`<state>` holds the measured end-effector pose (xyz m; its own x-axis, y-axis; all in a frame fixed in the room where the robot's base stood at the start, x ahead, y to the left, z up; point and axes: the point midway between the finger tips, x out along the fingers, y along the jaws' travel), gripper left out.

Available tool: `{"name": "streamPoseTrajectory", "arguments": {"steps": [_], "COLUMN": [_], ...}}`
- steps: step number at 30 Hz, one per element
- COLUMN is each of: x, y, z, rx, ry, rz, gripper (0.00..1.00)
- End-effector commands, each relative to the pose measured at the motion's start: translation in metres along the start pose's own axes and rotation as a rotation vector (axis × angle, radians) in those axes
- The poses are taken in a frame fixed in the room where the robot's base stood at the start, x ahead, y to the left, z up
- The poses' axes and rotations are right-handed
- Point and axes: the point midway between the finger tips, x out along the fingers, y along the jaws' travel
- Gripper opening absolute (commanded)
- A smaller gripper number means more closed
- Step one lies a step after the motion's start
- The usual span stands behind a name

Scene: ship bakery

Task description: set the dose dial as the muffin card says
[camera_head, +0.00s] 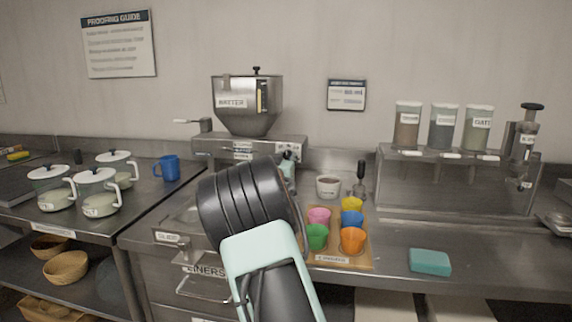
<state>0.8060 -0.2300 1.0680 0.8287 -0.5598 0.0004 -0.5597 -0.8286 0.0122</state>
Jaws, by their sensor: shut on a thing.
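My gripper (287,163) is at the right part of this base front, mostly hidden behind my black wrist. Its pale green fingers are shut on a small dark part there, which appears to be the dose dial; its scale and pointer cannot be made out. A small framed card (346,95) hangs on the wall to the right, perhaps the muffin card; its text is too small to read.
A wooden tray (340,262) of coloured cups, a white tub (328,187) and a whisk stand right of my arm. A teal sponge (430,262) lies at the front right, below a dispenser rack (455,150). Pots (97,190) and a blue mug (168,168) stand left.

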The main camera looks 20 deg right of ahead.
Motion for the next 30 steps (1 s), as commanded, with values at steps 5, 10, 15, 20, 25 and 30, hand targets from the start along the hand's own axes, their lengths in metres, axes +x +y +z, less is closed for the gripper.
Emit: {"name": "streamPoseTrajectory", "arguments": {"steps": [5,10,15,20,25,30], "x": [0.0001,0.0003,0.0002,0.0002,0.0001,0.0000], "y": [0.0010,0.0012,0.0011,0.0006,0.0004,0.0002], "z": [0.0035,0.0036,0.0031,0.0034,0.0022,0.0015], "rx": [0.168,0.329,0.482,0.604,0.706,0.771], "ry": [-0.001,0.000,0.000,-0.001,0.000,-0.001], "rz": [0.001,0.002,0.001,0.001,0.001,0.001], "gripper": [0.00,0.00,0.00,0.00,0.00,0.00]}}
